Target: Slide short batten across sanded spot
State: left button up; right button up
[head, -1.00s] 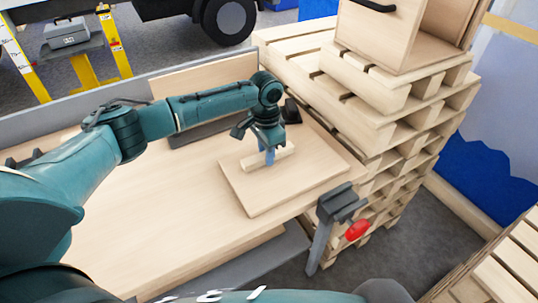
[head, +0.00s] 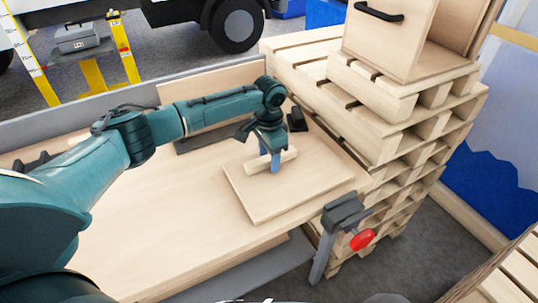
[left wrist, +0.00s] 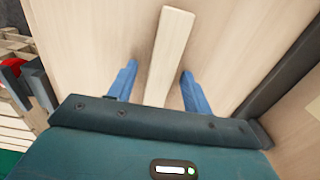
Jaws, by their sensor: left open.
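The short batten (head: 288,157) is a pale wooden strip lying on a square light wooden board (head: 300,187) on the workbench. My left gripper (head: 269,163) points down over the batten, its blue fingers on either side of it. In the left wrist view the open fingers (left wrist: 158,72) stand apart, with the batten (left wrist: 170,45) between them and a gap on each side. I cannot make out a sanded spot; the board's surface looks even. My right gripper is not in view.
A clamp with a red knob (head: 362,239) sits at the bench's front right edge. Stacked pallets (head: 400,130) rise just beyond the right side. A dark block (head: 297,119) lies behind the board. The bench top (head: 165,220) left of the board is clear.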

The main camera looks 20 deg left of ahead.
aim_at(269, 157)
pick_arm(q)
notch_tip(269, 157, up, 12)
dwell(0.6)
